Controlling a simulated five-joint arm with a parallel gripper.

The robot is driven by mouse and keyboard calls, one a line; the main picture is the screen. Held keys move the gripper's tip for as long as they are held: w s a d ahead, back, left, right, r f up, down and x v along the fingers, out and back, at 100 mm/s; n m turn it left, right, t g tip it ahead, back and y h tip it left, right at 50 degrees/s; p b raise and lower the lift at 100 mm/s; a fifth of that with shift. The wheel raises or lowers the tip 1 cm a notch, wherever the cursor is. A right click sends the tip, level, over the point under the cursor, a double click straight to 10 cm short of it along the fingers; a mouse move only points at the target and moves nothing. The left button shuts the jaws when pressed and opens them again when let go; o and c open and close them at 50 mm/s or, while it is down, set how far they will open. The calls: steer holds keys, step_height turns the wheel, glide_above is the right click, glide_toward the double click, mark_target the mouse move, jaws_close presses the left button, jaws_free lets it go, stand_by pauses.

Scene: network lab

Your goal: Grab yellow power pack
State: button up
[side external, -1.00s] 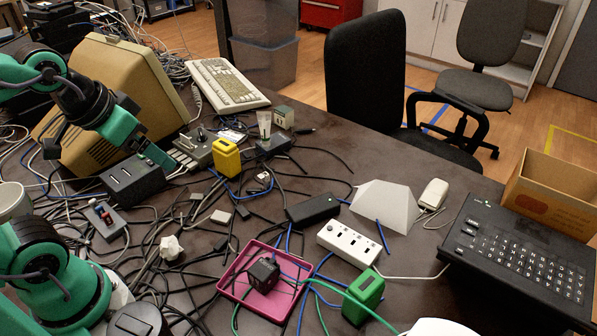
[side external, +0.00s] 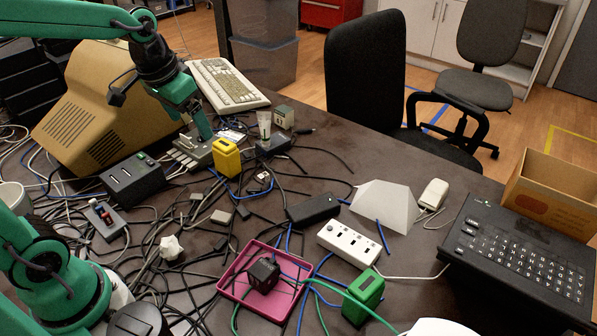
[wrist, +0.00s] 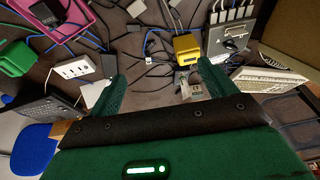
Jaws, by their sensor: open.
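The yellow power pack (side external: 226,158) stands upright on the dark desk among cables, beside a grey switch box (side external: 196,150). In the wrist view the yellow power pack (wrist: 187,47) lies ahead, between the lines of my two fingers and nearer the right one. My gripper (side external: 203,130) is above and just left of the pack in the side view, pointing down, apart from it. In the wrist view my gripper (wrist: 160,85) is open and empty, with a green finger at each side.
A small clear-topped item (side external: 265,128) and a small box (side external: 284,117) stand right of the pack. A beige monitor (side external: 100,110) and a keyboard (side external: 228,84) are behind. A pink tray (side external: 232,290), a green pack (side external: 363,296) and a white power strip (side external: 348,243) are in front.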

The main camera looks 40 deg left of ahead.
steer(key=g, duration=0.2)
glide_toward(226, 157)
steer(key=shift+g, duration=0.6)
steer(key=w+a+f, duration=0.2)
steer(key=f, duration=0.1)
steer(key=w+a+f, duration=0.1)
steer(key=shift+w+a+f, duration=0.1)
steer(key=shift+w+f, duration=0.1)
steer(key=shift+f, duration=0.2)
steer(key=shift+s+f, duration=0.1)
steer(key=shift+f, duration=3.85)
steer(key=c, duration=1.3)
